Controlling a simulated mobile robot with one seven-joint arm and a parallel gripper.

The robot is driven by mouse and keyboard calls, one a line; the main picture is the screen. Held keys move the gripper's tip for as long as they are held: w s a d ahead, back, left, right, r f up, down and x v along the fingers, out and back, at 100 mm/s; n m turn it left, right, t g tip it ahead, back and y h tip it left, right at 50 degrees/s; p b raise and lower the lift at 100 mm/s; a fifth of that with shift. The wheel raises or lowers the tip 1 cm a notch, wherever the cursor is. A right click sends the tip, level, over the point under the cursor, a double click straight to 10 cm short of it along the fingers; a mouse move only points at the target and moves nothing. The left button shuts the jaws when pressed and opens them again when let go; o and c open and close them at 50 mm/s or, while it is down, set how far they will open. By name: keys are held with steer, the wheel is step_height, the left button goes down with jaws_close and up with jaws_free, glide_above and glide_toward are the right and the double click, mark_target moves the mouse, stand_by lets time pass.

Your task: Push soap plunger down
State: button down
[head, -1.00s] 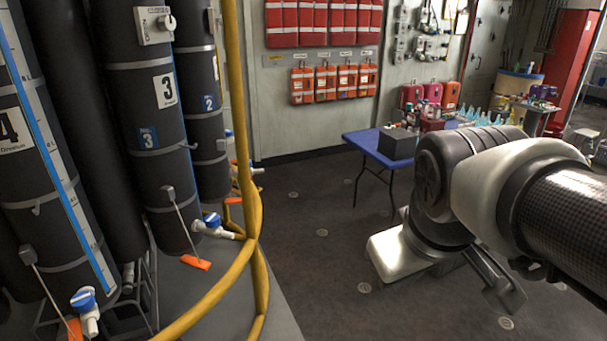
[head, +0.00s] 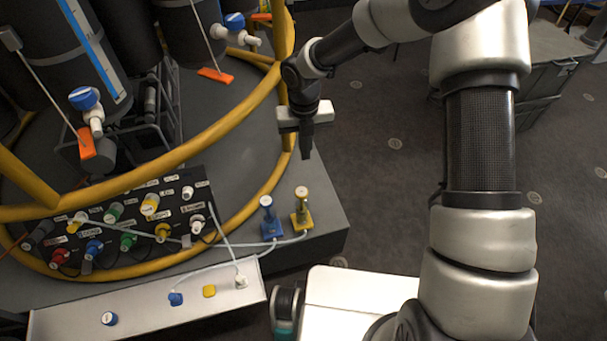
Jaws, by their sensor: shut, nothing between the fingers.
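Two small plunger-like fittings stand upright side by side on the grey platform. One is a blue fitting (head: 269,223) and the other is a yellow fitting (head: 301,217), each with a pale round top. No readable label shows which one is the soap plunger. My gripper (head: 306,153) is shut and empty, with its fingers pointing down. In the picture it is just above the yellow fitting and apart from it.
A yellow rail (head: 195,148) curves around the platform, close to my gripper. A black panel (head: 120,222) with several coloured valves lies left of the fittings. A silver panel (head: 140,308) with hoses is in front.

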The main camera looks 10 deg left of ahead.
step_height(320, 180, down, 3)
steer(key=a+n, duration=0.1)
steer(key=n, duration=0.1)
steer(key=b, duration=0.4)
glide_above(301, 206)
steer(key=f, duration=1.3)
steer(key=shift+w+f, duration=0.3)
step_height(301, 206, down, 8)
steer(key=b, duration=0.4)
steer(key=shift+r, duration=0.1)
steer(key=shift+s, duration=0.1)
